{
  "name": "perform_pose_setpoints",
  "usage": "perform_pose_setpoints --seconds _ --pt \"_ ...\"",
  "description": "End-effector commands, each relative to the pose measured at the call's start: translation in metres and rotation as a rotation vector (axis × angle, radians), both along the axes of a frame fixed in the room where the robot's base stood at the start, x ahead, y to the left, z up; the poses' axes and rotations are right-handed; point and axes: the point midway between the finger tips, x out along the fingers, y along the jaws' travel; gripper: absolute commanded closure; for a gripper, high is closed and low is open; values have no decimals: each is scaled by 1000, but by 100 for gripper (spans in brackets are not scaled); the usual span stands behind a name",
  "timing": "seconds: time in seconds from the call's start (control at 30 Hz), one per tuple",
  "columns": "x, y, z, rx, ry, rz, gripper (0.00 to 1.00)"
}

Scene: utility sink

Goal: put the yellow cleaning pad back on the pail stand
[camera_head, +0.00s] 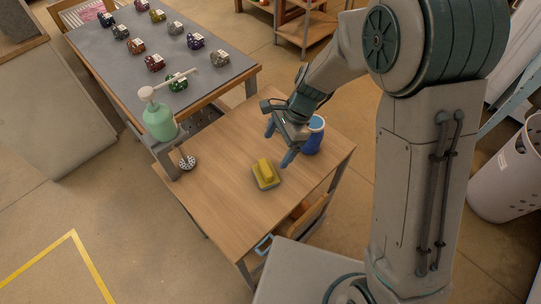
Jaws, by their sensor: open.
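A yellow cleaning pad (264,169) lies on a small pale block or dish (270,185) on the wooden table, towards its front right. I cannot tell whether this pale piece is the pail stand, and nothing else in view is clearly a pail stand. My gripper (279,145) is open and empty, its blue fingers spread. It hangs above the table, beyond the yellow pad and just left of a blue container with a white top (316,125). The gripper appears apart from the pad.
A green pump bottle (159,122) and a brush-like item with a speckled head (188,163) stand near the wooden table's (225,165) left edge. A grey-topped table (135,60) behind holds several small coloured objects. A pale perforated basket (508,175) stands right.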

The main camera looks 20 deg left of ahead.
Motion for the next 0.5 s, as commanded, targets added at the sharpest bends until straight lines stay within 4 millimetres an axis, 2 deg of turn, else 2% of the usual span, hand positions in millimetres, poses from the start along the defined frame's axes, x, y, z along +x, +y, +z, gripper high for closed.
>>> perform_pose_setpoints --seconds 0.13,0.5 --pt "5 -5 16 1 -2 0 13" --pt "6 -11 26 4 -12 9 13"
